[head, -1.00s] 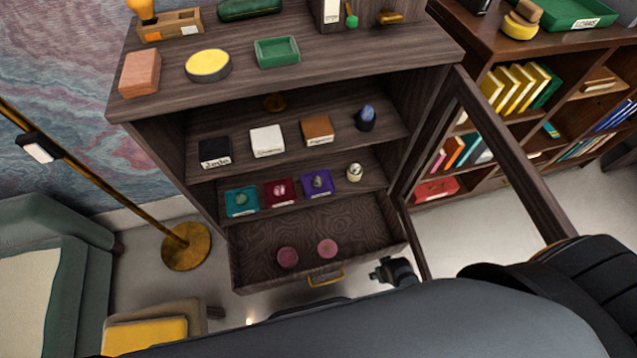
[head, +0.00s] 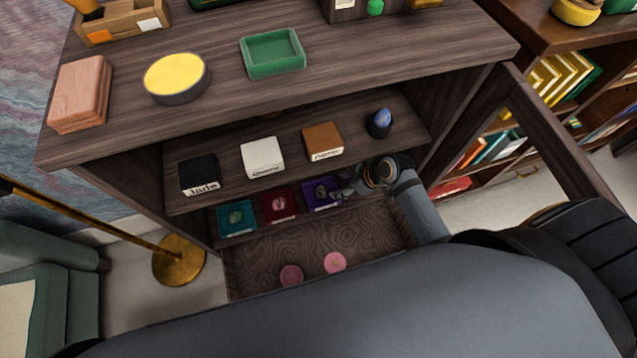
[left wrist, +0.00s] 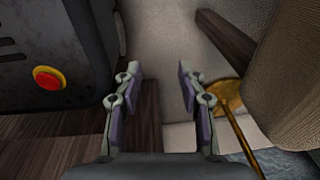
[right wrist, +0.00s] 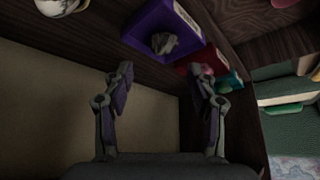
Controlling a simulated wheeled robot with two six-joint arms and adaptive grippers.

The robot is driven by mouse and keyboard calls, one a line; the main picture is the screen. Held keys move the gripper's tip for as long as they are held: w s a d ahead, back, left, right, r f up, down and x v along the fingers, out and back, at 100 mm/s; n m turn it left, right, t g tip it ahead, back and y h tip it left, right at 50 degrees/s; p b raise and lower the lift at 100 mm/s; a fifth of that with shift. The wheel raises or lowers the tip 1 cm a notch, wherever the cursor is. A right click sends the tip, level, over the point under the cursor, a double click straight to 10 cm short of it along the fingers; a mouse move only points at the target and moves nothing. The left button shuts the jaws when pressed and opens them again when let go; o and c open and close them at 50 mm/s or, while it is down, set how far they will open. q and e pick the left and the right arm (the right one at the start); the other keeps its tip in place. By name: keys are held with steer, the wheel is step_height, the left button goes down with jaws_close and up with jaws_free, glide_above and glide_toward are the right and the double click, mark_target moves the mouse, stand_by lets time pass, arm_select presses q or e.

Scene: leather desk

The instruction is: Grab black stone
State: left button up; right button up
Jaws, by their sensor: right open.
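A dark grey stone (right wrist: 163,42) lies in a purple tray (right wrist: 148,22) on the lower shelf; the tray also shows in the head view (head: 318,197). My right gripper (head: 341,190) is at that tray's right side in the head view, its fingers partly blending with the dark shelf. In the right wrist view my right gripper (right wrist: 161,78) is open and empty, with the stone ahead, above the gap between the fingertips. My left gripper (left wrist: 158,78) is open and empty over the floor, away from the cabinet.
A teal tray (head: 236,218) and a red tray (head: 279,204) stand left of the purple one. A pale round object (right wrist: 60,4) is on its other side. The upper shelf (head: 222,158) is close above. Two pink discs lie in the open drawer (head: 250,266). A door frame (head: 560,135) stands right.

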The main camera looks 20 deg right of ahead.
mark_target(325, 191)
steer(key=x, duration=0.4)
steer(key=shift+s+a+f+b, duration=0.1)
steer(key=shift+a+f+b, duration=0.1)
steer(key=shift+f+b, duration=0.2)
steer(key=shift+a+f, duration=0.35)
steer(key=shift+f, duration=0.3)
steer(key=b+x, duration=0.1)
steer(key=x, duration=0.2)
steer(key=shift+w+a+f, duration=0.1)
steer(key=shift+w+f, duration=0.15)
steer(key=shift+w, duration=0.05)
arm_select(q)
steer(key=shift+s+f, duration=0.7)
steer(key=shift+f, duration=0.2)
steer(key=shift+s, duration=0.1)
arm_select(e)
steer(key=shift+c, duration=0.3)
steer(key=c, duration=0.9)
arm_select(q)
steer(key=shift+s, duration=0.1)
